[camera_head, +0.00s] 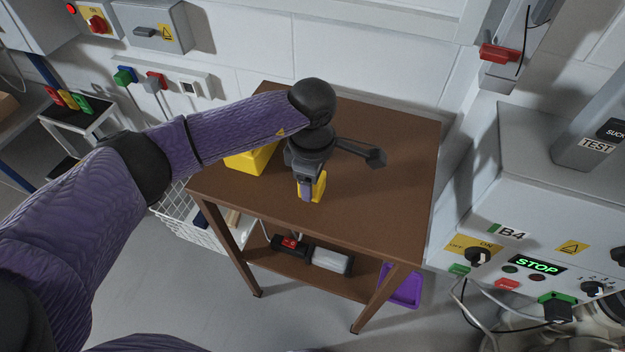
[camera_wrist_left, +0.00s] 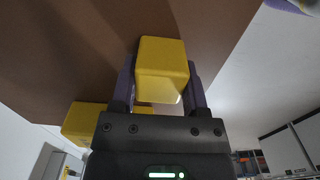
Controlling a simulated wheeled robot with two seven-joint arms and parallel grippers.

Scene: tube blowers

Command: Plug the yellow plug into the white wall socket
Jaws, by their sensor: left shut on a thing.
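My left gripper (camera_head: 307,192) points down over the brown table and is shut on a yellow block-shaped piece, the yellow plug (camera_head: 320,187), partly hidden behind the fingers. In the left wrist view the yellow plug (camera_wrist_left: 162,68) sits between the two purple fingers of the left gripper (camera_wrist_left: 160,85). Its prongs cannot be made out. In the head view a white wall socket (camera_head: 189,87) with a dark face sits on the wall strip at the upper left, well away from the gripper. My right gripper is not in view.
A larger yellow box (camera_head: 250,159) stands on the brown table (camera_head: 405,150), left of the gripper. Green, blue, grey and red plugs (camera_head: 153,82) crowd the strip beside the socket. A wire basket (camera_head: 185,218) stands left of the table, a grey control cabinet (camera_head: 535,200) right.

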